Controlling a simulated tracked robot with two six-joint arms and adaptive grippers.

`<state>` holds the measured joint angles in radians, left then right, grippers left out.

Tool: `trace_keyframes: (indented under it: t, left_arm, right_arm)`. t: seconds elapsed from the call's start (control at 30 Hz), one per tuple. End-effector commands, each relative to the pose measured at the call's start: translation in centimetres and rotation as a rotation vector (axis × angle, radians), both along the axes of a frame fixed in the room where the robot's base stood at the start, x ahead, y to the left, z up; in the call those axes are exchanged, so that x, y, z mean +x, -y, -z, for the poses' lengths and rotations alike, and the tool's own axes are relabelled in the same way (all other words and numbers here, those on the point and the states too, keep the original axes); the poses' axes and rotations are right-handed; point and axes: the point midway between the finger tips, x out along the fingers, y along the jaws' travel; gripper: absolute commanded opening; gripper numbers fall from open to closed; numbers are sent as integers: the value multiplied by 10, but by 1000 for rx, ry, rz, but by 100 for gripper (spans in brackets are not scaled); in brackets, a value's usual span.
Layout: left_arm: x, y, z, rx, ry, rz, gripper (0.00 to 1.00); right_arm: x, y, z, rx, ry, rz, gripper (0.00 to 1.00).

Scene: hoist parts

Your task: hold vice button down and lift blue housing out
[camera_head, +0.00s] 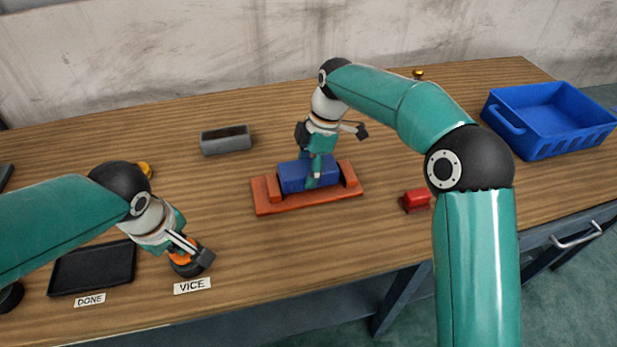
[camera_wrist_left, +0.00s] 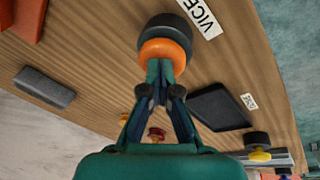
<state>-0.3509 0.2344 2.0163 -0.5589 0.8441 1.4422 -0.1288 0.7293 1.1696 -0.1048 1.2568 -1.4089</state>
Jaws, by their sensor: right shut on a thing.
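The blue housing (camera_head: 294,177) sits between the jaws of the orange-red vice (camera_head: 262,207) in the middle of the table. My right gripper (camera_head: 314,176) comes down from above and is shut on the housing. The vice button, an orange cap (camera_wrist_left: 178,48) on a dark round base (camera_wrist_left: 165,27), stands by the VICE label (camera_head: 192,286). My left gripper (camera_head: 186,256) is over it, fingers together, with the tips at the orange cap in the left wrist view (camera_wrist_left: 160,72). How far the cap is pressed cannot be told.
A black DONE tray (camera_head: 92,268) lies left of the button. A blue crate (camera_head: 548,120) stands at the far right. Bare table surrounds the vice.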

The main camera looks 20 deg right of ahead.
Motion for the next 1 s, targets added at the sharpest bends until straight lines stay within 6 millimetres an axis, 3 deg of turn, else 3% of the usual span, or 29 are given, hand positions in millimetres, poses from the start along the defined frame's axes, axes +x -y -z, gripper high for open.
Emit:
trace_keyframes:
  t: [1.0]
  left_arm:
    - [-1,0,2,2,-6,1,0]
  right_arm:
    - [0,0,-59,2,3,0,32]
